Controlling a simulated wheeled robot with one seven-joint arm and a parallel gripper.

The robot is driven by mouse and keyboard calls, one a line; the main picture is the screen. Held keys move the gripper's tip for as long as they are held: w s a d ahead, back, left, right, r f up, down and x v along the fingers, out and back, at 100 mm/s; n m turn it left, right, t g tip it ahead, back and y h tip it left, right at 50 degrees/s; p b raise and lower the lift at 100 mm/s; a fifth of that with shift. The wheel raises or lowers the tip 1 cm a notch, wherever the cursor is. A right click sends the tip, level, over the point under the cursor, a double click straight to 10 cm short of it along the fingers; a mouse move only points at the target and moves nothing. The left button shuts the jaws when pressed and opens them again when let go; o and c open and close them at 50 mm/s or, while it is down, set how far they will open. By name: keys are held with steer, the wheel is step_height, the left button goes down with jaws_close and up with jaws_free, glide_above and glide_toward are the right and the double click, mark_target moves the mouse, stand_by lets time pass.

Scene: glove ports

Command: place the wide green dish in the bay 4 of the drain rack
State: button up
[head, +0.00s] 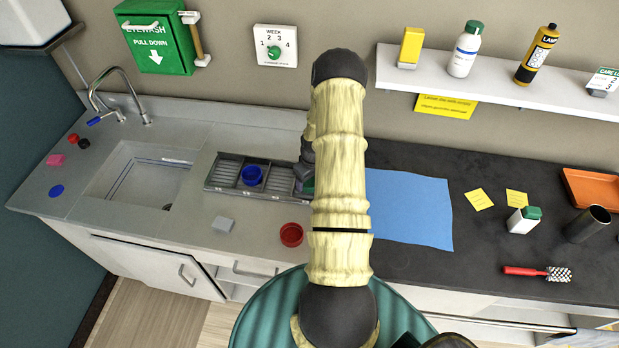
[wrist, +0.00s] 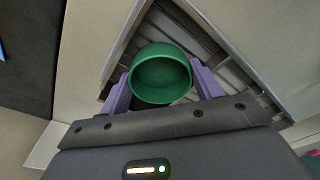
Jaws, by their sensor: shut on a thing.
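The green dish (wrist: 161,76) is held between the two purple fingers of my gripper (wrist: 161,84) in the wrist view, its round opening facing the camera. In the head view only a sliver of the green dish (head: 309,187) shows beside my arm. My gripper is over the right end of the grey drain rack (head: 223,174). The slats of the rack (wrist: 218,52) show behind the dish in the wrist view. I cannot tell whether the dish touches the rack. A blue dish (head: 252,176) sits in a middle bay. My arm hides the rack's right end; bay numbers are not readable.
The sink (head: 140,178) is to the left. A blue mat (head: 408,210) lies to the right of my arm. A shelf (head: 480,82) with bottles hangs above.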

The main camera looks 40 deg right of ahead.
steer(key=shift+f, duration=0.2)
steer(key=shift+f, duration=0.2)
steer(key=o, duration=1)
steer(key=shift+c, duration=0.2)
steer(key=shift+r, duration=0.2)
step_height(320, 180, up, 12)
steer(key=s+b, duration=0.1)
steer(key=b, duration=0.3)
steer(key=shift+s+b, duration=0.25)
steer(key=shift+b, duration=0.05)
